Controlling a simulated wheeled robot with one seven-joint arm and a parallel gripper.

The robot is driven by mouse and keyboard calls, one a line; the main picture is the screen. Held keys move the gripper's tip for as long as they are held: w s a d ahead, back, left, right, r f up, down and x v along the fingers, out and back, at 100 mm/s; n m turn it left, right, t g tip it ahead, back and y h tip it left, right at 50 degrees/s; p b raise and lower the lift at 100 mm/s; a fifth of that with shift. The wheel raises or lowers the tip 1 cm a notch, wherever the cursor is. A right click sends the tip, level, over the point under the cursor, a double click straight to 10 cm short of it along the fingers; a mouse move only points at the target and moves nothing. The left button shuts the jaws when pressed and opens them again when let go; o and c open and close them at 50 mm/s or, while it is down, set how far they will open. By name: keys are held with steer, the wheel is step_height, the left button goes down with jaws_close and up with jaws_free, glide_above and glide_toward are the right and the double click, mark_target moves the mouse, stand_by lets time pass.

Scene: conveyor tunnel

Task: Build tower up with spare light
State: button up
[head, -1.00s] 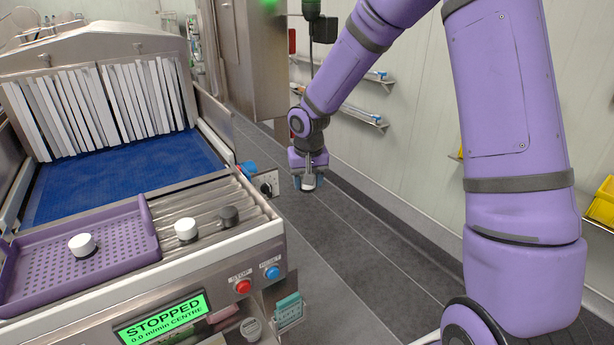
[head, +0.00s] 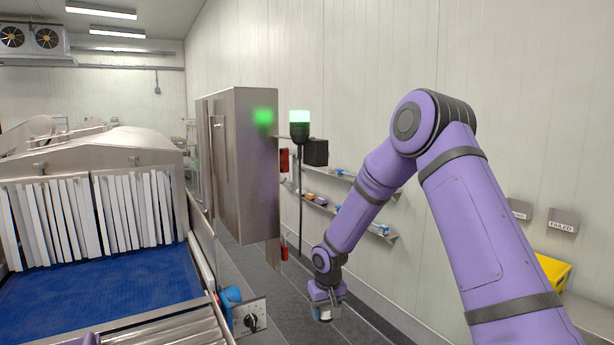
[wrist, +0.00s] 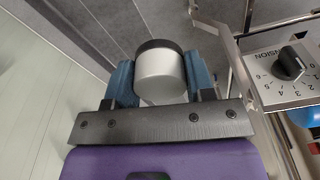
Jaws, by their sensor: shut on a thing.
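My gripper (head: 326,308) is low in the middle of the head view, at the end of my purple arm. It is shut on a white cylinder with a dark end band, the light module (wrist: 159,75), held between its two blue fingers in the wrist view. The light tower (head: 299,127) stands farther back and higher, on a thin dark pole. Its top segment glows green over a black section. My gripper is well below the tower's top and apart from it.
A steel cabinet (head: 245,165) stands left of the tower. The tunnel with white strip curtain (head: 95,215) and blue belt (head: 100,283) is at left. A tension dial (wrist: 289,65) is close right of my gripper in the wrist view. Wall shelves (head: 350,215) are behind the arm.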

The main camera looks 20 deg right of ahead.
steer(key=shift+w+r, duration=0.1)
steer(key=shift+d+r, duration=0.1)
steer(key=shift+d, duration=0.05)
